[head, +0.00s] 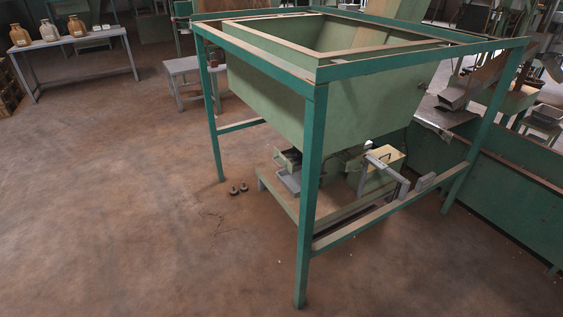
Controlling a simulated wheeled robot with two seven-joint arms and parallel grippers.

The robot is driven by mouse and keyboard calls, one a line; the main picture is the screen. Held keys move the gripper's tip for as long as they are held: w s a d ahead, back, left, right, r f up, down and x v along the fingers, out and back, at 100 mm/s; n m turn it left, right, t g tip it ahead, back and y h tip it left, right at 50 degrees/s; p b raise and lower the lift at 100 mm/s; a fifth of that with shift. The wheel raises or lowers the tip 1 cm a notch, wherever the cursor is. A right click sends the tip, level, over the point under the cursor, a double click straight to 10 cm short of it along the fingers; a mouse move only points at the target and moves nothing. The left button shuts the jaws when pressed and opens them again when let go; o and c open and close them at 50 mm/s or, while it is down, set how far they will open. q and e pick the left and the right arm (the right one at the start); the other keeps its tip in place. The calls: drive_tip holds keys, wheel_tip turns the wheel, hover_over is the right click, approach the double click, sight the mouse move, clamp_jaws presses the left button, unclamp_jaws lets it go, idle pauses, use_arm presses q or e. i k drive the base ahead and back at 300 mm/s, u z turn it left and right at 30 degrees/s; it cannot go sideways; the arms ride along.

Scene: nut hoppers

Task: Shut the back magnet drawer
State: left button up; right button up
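A large green hopper (265,85) hangs in a teal frame (313,190). Low under it, between the frame legs, is a small dark and grey unit (290,172) whose light grey tray-like part sticks out toward the left front. To its right is a pale green box (383,160) with a cream top, a dark handle and grey bars beside it. Either could hold a magnet drawer; I cannot tell which one is the back drawer or how far it stands open. The front frame leg and hopper hide part of both. Neither of my grippers shows.
Two small dark objects (238,189) lie on the floor by the frame. A grey table (85,40) with jars stands at the back left. A green bench or wall (500,175) closes off the right. The brown floor at left and front is clear.

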sight(287, 163)
drive_tip(key=u, duration=1.1)
drive_tip(key=i, duration=3.15)
drive_tip(key=z, duration=3.35)
